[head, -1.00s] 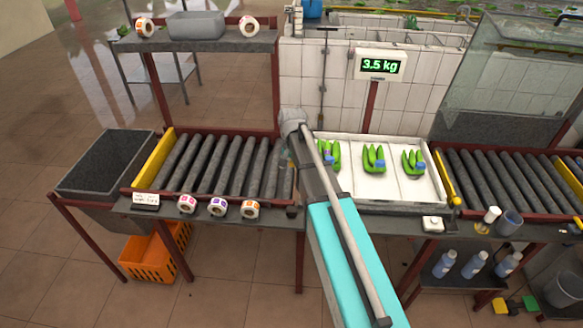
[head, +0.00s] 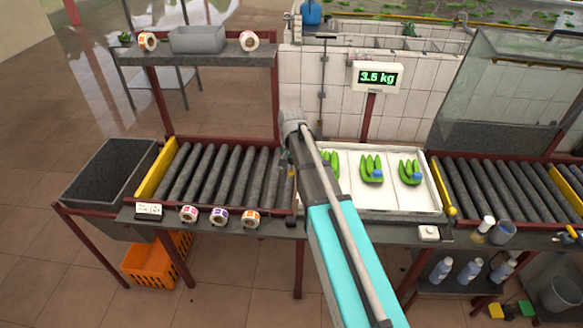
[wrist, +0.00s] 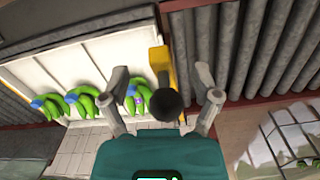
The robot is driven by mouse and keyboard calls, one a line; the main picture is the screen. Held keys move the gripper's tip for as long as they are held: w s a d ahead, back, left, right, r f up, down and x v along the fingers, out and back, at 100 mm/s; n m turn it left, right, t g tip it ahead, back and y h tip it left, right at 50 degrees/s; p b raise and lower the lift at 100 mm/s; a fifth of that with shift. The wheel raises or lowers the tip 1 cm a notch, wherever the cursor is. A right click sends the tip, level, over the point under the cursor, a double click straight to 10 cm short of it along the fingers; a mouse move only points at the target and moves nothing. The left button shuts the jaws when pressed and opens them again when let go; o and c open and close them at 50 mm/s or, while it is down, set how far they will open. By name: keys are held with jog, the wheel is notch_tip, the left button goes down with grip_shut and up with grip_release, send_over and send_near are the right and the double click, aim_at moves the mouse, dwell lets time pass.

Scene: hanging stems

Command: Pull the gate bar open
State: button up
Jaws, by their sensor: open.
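In the wrist view a yellow gate bar (wrist: 182,90) lies between the banana tray and a bank of grey rollers. A dark round knob (wrist: 167,106) on a short stem shows in front of it. My gripper (wrist: 162,72) is open, with one finger on each side of the knob and stem. I see a gap on both sides, and neither finger clearly touches it. In the head view my arm hides most of this bar and the gripper, at the left end of the tray.
The white tray (head: 385,207) holds several green banana bunches (head: 371,168). Left rollers (head: 215,175) and right rollers (head: 500,182) flank it. Another yellow bar (head: 443,188) stands at the tray's right end. A scale display (head: 378,78) reads 3.5 kg. Label rolls (head: 219,216) line the front edge.

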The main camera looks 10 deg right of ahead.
jog(key=shift+w+r+p, duration=0.1)
jog(key=shift+r+p, duration=0.3)
jog(key=shift+r, duration=0.2)
jog(key=shift+f, duration=0.2)
jog(key=c, duration=0.4)
jog(key=shift+n, duration=0.4)
jog(key=s+f+b, duration=0.1)
jog(key=s, duration=0.1)
jog(key=s+f+b, duration=0.1)
jog(key=shift+s+a+f+b, duration=0.1)
jog(key=shift+s+f+b, duration=0.1)
jog(key=shift+s+b, duration=0.2)
jog(key=c, duration=0.7)
jog(key=s+f+n+b, duration=0.1)
jog(key=s+f+b, duration=0.2)
jog(key=s, duration=0.2)
jog(key=s+f+n+b, duration=0.2)
jog(key=s+f+b, duration=0.2)
jog(key=s, duration=0.2)
jog(key=s+a+f+n+b, duration=0.1)
jog(key=s+f+b, duration=0.2)
jog(key=s, duration=0.2)
jog(key=shift+s+a+f+n, duration=0.1)
jog(key=shift+s+f+n, duration=0.05)
jog(key=shift+s+n, duration=0.15)
grip_shut()
jog(key=shift+w, duration=0.1)
jog(key=shift+a, duration=0.1)
